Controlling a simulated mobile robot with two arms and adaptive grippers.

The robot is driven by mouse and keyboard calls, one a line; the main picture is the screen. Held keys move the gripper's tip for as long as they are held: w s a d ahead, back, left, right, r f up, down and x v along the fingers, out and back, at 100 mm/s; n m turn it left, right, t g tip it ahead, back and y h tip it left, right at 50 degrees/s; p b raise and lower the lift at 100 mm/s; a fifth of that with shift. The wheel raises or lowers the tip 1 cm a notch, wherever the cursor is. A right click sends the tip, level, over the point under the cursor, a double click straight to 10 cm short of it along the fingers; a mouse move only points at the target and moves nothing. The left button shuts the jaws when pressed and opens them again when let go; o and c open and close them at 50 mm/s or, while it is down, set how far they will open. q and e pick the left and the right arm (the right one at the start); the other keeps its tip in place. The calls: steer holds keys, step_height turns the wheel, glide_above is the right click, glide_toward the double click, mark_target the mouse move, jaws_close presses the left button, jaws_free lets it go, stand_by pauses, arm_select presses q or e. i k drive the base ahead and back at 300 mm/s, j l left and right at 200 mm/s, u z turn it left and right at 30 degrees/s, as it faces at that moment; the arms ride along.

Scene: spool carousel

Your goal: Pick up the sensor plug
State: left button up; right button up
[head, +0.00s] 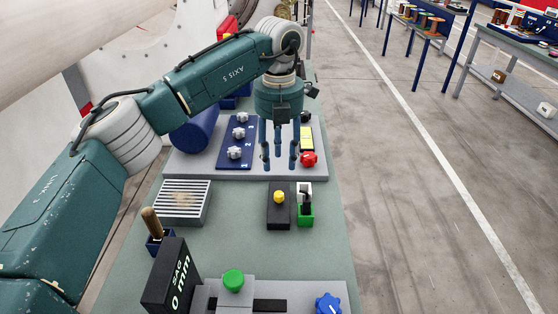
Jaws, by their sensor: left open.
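No part in view is plainly marked as the sensor plug, and I cannot tell which one it is. A small black and white part (305,192) stands upright in a green holder (305,219). Left of it, a black block (278,213) carries a yellow knob (279,197). My left gripper (279,160) points down over the grey board (196,167), behind these two. Its fingers are apart, with nothing seen between them. A red knob (308,159) sits just right of the fingers, and a yellow block (307,139) lies behind that knob. My right gripper is not in view.
A blue plate (236,157) with white star knobs is left of the gripper. A slatted grey box (184,203), a brush holder (159,240) and a black "SAG 0 mm" display (170,275) stand nearer. The green bench (245,249) is bare in the middle.

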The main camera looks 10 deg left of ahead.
mark_target(306, 208)
steer(key=k+l, duration=0.15)
steer(key=l, duration=0.25)
steer(key=k+l, duration=0.2)
steer(key=l, duration=0.15)
steer(key=k+l, duration=0.15)
steer(key=l, duration=0.25)
steer(key=k+l, duration=0.15)
steer(key=l, duration=0.2)
steer(key=k+l, duration=0.15)
steer(key=l, duration=0.25)
